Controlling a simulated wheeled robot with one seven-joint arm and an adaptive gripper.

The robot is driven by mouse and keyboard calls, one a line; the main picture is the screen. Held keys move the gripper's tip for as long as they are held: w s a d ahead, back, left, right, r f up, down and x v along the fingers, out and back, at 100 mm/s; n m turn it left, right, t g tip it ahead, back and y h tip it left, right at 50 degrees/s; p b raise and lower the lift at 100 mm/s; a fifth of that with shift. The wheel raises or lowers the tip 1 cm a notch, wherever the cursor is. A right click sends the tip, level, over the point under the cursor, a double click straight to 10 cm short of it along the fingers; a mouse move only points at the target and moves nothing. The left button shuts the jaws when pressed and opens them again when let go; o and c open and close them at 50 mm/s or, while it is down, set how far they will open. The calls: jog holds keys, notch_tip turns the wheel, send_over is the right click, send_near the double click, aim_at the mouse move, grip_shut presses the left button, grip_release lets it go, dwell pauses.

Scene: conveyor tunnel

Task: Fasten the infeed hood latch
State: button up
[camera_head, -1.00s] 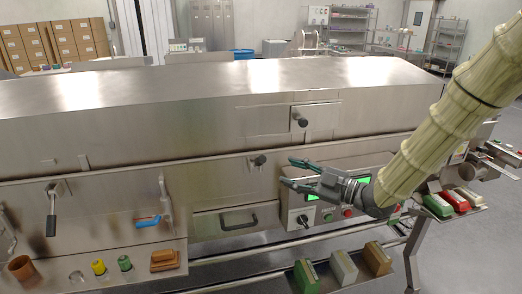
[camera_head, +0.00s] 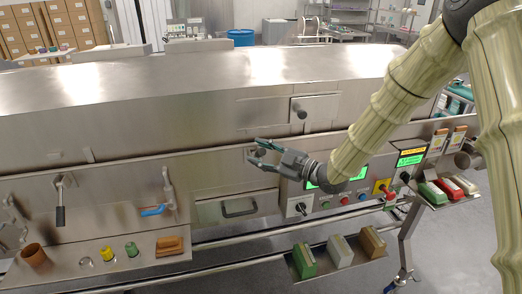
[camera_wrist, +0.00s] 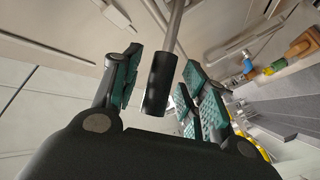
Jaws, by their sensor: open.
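A lever with a steel rod and black grip (camera_wrist: 158,85) stands between my fingers in the wrist view, and I cannot tell whether they touch it. My gripper (camera_head: 260,151) is open at the tunnel's front wall, just below the hood seam, and largely hides this lever in the head view. Its teal fingers lie either side of the grip in the wrist view (camera_wrist: 157,78). The hood (camera_head: 190,95) looks closed along its seam. Another black-gripped lever (camera_head: 60,214) hangs down further left. No label shows which lever is the infeed latch.
A hatch with a dark knob (camera_head: 301,113) is above my gripper. A blue-handled valve (camera_head: 154,210) is to the left, a drawer (camera_head: 208,213) below. A control panel (camera_head: 345,195) is below right. Trays of coloured blocks (camera_head: 341,250) jut out in front.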

grip_shut()
dwell(0.3)
jog(key=shift+a+f+b, duration=0.1)
jog(key=shift+f+b, duration=0.05)
jog(key=shift+b, duration=0.2)
